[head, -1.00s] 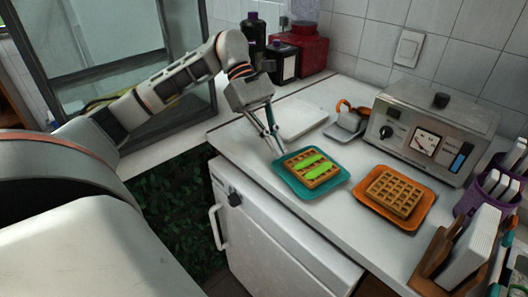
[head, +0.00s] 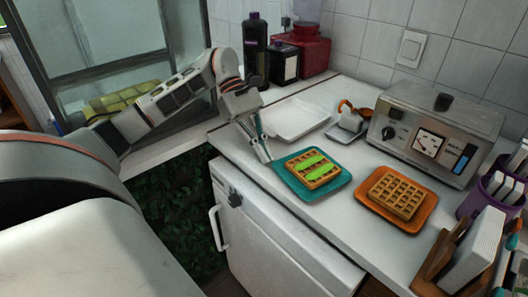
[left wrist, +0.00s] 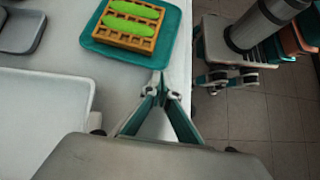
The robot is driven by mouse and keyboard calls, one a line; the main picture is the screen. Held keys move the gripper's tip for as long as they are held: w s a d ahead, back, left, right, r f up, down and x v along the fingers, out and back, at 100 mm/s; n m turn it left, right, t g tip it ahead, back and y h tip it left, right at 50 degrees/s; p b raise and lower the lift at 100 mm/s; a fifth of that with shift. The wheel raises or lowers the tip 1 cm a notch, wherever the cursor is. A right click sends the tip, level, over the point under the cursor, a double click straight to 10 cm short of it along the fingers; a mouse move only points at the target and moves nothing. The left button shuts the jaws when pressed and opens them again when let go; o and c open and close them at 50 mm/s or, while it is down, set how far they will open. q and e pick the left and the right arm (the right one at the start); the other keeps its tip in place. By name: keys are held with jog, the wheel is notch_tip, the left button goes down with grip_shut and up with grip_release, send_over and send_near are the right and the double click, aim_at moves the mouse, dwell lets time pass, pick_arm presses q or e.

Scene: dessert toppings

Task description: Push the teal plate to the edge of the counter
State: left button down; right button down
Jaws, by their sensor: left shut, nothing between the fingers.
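The teal plate (head: 332,186) lies on the white counter close to its front edge, with a waffle (head: 314,171) topped with green strips on it. In the left wrist view the plate (left wrist: 172,32) is ahead of the fingers, its right side close to the counter edge. My left gripper (head: 267,160) is shut and empty, pointing down beside the plate's left corner. In the left wrist view its closed fingertips (left wrist: 160,76) are just short of the plate's near rim. I cannot tell whether they touch it. My right gripper is not in view.
An orange plate (head: 424,208) with a plain waffle is right of the teal plate. A white tray (head: 298,120) lies behind my left gripper. A metal appliance (head: 437,132) stands at the back right, bottles at the back. The floor (left wrist: 235,128) lies beyond the edge.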

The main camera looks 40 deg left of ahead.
pick_arm(q)
jog(key=shift+s+d, duration=0.1)
jog(key=shift+d, duration=0.8)
jog(key=shift+a, duration=0.1)
jog(key=shift+v, duration=3.75)
